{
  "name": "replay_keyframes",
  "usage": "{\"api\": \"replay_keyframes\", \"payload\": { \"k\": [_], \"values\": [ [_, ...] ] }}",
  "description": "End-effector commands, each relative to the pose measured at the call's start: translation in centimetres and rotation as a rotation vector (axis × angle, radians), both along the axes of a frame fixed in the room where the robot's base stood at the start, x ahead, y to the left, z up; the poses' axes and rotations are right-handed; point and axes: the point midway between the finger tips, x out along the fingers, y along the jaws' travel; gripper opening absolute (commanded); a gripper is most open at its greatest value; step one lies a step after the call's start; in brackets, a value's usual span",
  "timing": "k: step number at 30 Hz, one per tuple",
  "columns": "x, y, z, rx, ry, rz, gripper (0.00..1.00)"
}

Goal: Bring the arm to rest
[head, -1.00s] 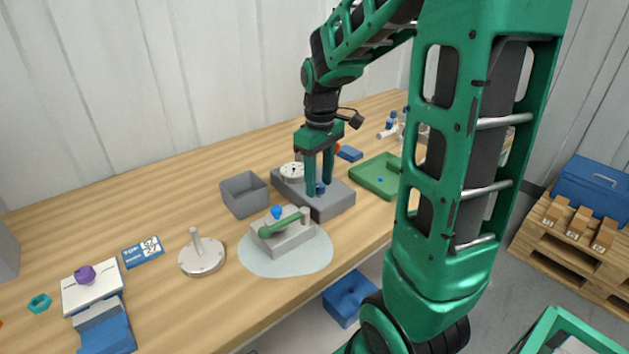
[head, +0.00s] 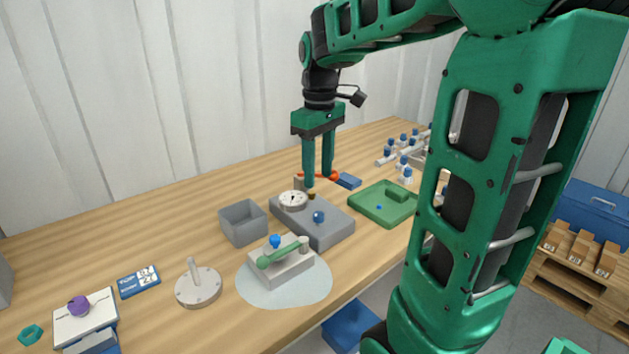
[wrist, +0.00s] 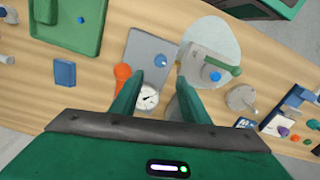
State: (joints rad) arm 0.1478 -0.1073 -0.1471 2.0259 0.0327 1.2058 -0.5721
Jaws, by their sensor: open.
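My gripper (head: 319,176) is open and empty. It points down and hangs in the air above the back of the grey block with the round dial (head: 293,201). Its green fingers also show in the wrist view (wrist: 158,85), apart, with the grey block (wrist: 148,57) below them. A blue knob (head: 319,217) sits on the grey block and is clear of the fingers. My arm rises at the right of the head view and bends over the bench.
The wooden bench (head: 130,226) holds a grey open box (head: 243,223), a clamp with a green lever (head: 283,254), a green tray (head: 372,206) and a round plate with a post (head: 198,287). Several white bottles with blue caps (head: 405,160) stand at the back right.

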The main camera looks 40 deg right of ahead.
Motion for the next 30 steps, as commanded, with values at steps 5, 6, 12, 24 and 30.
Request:
{"api": "replay_keyframes", "payload": {
  "k": [5,6,12,24,30],
  "values": [
    [0.0,0.0,0.1,0.0,0.0,0.0,0.42],
    [0.0,0.0,0.1,0.0,0.0,0.0,0.42],
    [0.0,0.0,0.1,0.0,0.0,0.0,0.42],
    [-6.2,-0.4,-1.8,0.004,0.0,-0.223,0.42],
    [-14.9,-0.1,-5.7,0.008,0.004,-0.547,0.42]
  ]
}}
